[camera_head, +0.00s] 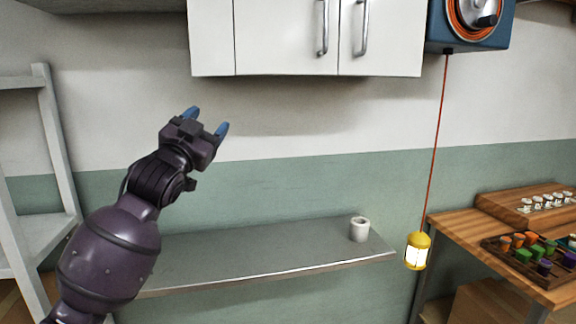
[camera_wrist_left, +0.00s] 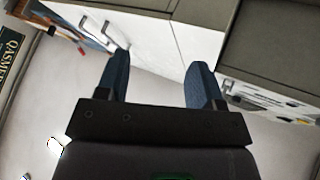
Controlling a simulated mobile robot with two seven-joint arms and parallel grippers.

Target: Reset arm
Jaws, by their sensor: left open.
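My left gripper (camera_head: 207,121) is raised in front of the wall, above the left part of the grey shelf (camera_head: 220,252) and below the white cabinet. Its two blue fingers are apart, with nothing between them. In the left wrist view the same open fingers (camera_wrist_left: 158,80) show, with a white surface between and beyond them. My left arm comes in from the lower left. My right gripper is in neither view.
A white wall cabinet (camera_head: 290,38) hangs above the shelf. A white cup-like jar (camera_head: 360,229) stands at the shelf's right end. A yellow lantern-like thing (camera_head: 417,251) hangs on an orange cord. A wooden table (camera_head: 450,232) with colored jars is at right, a grey rack (camera_head: 55,150) at left.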

